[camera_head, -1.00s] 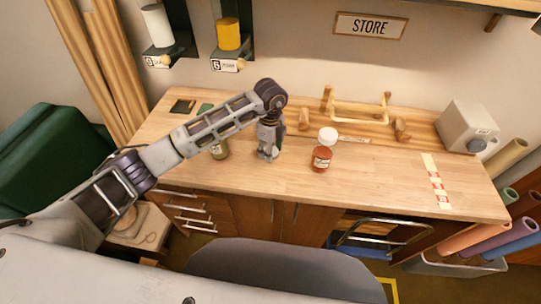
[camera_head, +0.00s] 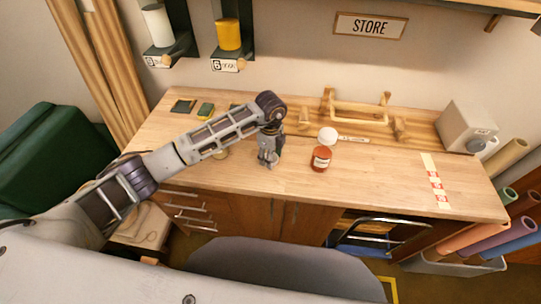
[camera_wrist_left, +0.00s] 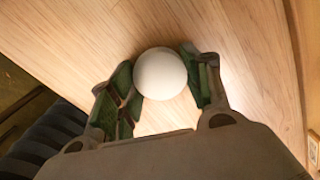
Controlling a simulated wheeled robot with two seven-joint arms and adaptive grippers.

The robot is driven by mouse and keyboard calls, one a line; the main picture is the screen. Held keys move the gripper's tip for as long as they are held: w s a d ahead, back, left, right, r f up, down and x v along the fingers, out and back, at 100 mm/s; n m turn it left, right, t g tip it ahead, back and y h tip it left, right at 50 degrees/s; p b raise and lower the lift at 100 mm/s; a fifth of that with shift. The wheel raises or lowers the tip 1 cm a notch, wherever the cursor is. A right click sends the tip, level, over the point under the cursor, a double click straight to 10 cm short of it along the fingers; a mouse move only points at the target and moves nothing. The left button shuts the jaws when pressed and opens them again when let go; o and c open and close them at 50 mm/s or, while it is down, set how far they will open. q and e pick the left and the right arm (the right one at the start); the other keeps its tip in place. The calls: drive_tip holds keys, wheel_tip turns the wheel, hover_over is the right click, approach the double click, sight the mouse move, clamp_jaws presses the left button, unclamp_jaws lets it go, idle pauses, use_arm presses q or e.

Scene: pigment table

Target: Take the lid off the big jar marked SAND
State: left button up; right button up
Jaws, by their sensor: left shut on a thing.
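My left gripper (camera_head: 268,160) hangs over the middle of the workbench. In the left wrist view its green fingers (camera_wrist_left: 160,85) are shut on a white round lid (camera_wrist_left: 160,73), seen from above with bare wood around it. A red jar (camera_head: 320,159) with a pale label stands to the right of the gripper. A white round top (camera_head: 327,136) shows just behind it; I cannot tell whether it rests on the jar. My right gripper is out of view.
A wooden rack (camera_head: 358,108) and a grey box (camera_head: 468,125) stand at the back of the workbench (camera_head: 380,185). Small dark green pads (camera_head: 205,110) lie at the back left. A taped strip (camera_head: 436,181) marks the right side. The front middle is clear.

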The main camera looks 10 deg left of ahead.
use_arm(q)
drive_tip(key=o, duration=1.1)
drive_tip(key=shift+f, duration=0.1)
drive_tip(key=shift+r, duration=0.25)
wheel_tip(320, 180, up, 12)
drive_tip(key=shift+f+b, duration=0.1)
drive_tip(key=shift+b, duration=0.9)
